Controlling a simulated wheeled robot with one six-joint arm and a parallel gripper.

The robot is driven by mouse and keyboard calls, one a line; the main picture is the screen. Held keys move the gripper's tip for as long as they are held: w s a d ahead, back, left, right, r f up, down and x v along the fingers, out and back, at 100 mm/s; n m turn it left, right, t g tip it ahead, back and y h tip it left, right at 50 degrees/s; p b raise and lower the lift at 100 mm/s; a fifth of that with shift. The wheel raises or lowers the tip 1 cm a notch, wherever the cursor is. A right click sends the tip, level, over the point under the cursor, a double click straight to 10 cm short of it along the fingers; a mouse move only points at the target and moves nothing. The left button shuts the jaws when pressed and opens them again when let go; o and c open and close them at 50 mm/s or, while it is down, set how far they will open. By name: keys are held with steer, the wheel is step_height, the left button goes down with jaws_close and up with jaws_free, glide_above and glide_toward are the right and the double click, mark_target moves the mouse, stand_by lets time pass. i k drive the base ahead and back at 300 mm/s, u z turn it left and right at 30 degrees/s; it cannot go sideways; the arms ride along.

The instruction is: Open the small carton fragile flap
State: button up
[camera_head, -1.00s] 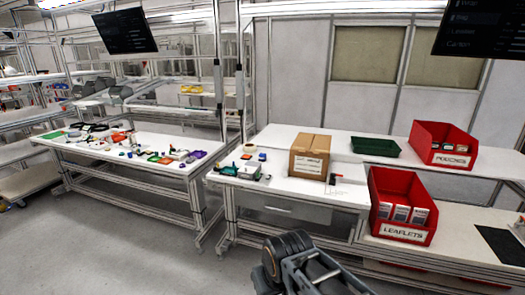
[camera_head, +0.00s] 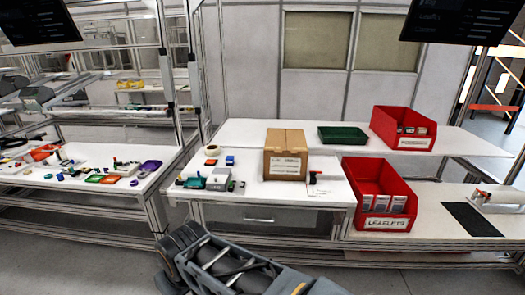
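A small brown carton (camera_head: 285,163) stands upright on the white workbench (camera_head: 330,190), near the middle of the view. A white label is on its front face, too small to read. Its top looks shut, with a seam across it; I cannot tell which flap is marked fragile. Part of my arm (camera_head: 225,265) shows at the bottom, well in front of and below the carton. My gripper's fingertips are not in view.
Right of the carton are a green tray (camera_head: 343,135), a red POUCHES bin (camera_head: 402,128) and a red LEAFLETS bin (camera_head: 380,192). Tools and a grey box (camera_head: 219,179) lie to its left. Another cluttered table (camera_head: 90,185) stands further left. Grey floor is open in front.

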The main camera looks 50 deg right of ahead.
mark_target(275, 141)
steer(key=z, duration=0.25)
steer(key=i, duration=0.9)
steer(key=z, duration=0.9)
steer(key=i, duration=0.55)
steer(key=z, duration=0.4)
